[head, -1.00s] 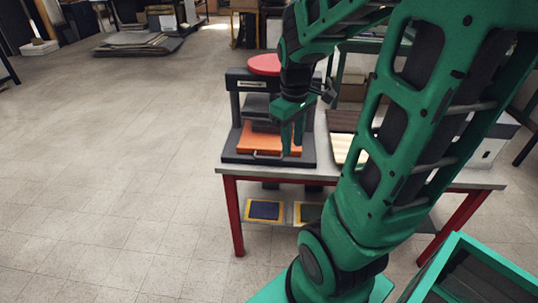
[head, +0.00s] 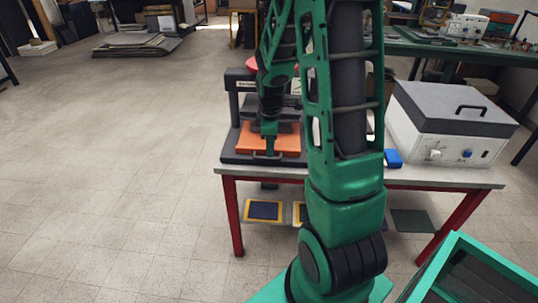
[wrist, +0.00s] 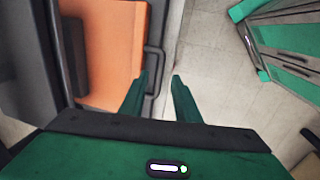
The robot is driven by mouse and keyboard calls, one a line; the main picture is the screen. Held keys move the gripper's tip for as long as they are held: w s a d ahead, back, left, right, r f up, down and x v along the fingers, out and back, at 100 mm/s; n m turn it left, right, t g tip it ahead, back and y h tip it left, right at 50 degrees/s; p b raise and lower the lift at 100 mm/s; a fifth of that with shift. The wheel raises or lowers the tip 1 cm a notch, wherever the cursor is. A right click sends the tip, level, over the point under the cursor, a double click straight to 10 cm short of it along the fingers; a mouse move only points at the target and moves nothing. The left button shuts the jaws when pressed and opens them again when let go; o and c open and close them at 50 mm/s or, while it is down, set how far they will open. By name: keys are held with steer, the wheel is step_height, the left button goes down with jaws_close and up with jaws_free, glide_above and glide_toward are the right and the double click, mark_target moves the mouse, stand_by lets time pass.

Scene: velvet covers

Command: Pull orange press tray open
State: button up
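The press (head: 230,120) stands at the left end of the table. Its orange tray (head: 290,143) lies low in it, with a dark bar handle on the front edge. My gripper (head: 267,148) points down at the tray's front edge. In the wrist view the orange tray (wrist: 112,45) fills the upper left and its handle (wrist: 160,52) juts from its edge. My gripper (wrist: 160,76) is open, with one green finger beside the handle and overlapping it in the picture. The other finger is over the floor. I cannot tell whether a finger touches the handle.
The table (head: 440,175) has a red frame. A white box with a grey lid (head: 450,120) and a small blue object (head: 393,158) stand to the right. A yellow-edged panel (head: 263,210) lies on the lower shelf. A green cabinet (head: 470,275) is at lower right. Floor at left is clear.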

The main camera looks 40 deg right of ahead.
mark_target(271, 159)
steer(key=shift+w+d+f, duration=0.15)
steer(key=shift+d+f, duration=0.05)
steer(key=shift+f, duration=0.95)
steer(key=shift+w+d+f, duration=0.15)
steer(key=shift+f, duration=1)
jaws_close()
